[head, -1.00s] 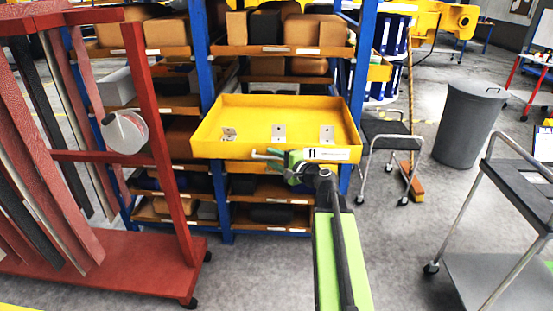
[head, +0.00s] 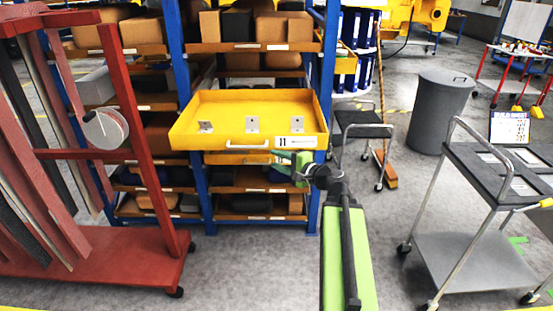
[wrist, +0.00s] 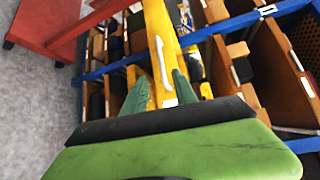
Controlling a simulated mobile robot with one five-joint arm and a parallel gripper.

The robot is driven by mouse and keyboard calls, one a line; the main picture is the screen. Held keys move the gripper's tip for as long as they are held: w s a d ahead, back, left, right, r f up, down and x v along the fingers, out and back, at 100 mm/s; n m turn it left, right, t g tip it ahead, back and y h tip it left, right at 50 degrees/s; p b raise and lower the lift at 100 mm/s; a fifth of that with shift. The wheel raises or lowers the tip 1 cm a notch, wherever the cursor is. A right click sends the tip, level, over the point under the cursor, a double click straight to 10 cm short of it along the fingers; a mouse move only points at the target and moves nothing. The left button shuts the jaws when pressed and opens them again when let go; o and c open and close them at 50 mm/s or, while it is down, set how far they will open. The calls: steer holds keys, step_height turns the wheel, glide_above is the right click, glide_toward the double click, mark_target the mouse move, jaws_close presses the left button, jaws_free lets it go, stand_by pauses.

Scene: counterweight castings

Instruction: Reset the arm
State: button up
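The yellow drawer (head: 184,138) is pulled out from the blue rack, with three small metal brackets lying in it. Its pale handle (head: 247,147) is on the front face, and it also shows in the wrist view (wrist: 162,60). My gripper (head: 277,158) is just right of the handle in the head view, in front of the drawer's lower front edge. In the wrist view my gripper's two green fingers (wrist: 161,88) are spread, with the handle beyond them.
A red rack (head: 120,165) with long bars and a tape roll stands at left. The floor between rack and cart is clear.

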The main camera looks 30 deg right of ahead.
steer(key=shift+s+d, duration=0.1)
steer(key=shift+s, duration=0.05)
stand_by(0.3)
steer(key=w+a+f+n+g+y+p, duration=0.1)
steer(key=a+f+n+g+y, duration=0.2)
steer(key=a, duration=1)
steer(key=w+a+f+n+g+y, duration=0.1)
steer(key=a+f+n+g, duration=0.2)
steer(key=a, duration=1.1)
steer(key=s+a+f+n+g+h, duration=0.3)
steer(key=s+a+f+n+g, duration=0.3)
steer(key=s+a+f+n, duration=0.15)
steer(key=s+d+f+n+g+h, duration=0.2)
steer(key=s+d+f+h, duration=0.3)
steer(key=d, duration=0.6)
steer(key=s+g+h, duration=0.1)
steer(key=s, duration=0.1)
steer(key=shift+s+g+p, duration=0.3)
steer(key=shift+s+p, duration=0.05)
steer(key=shift+p, duration=0.05)
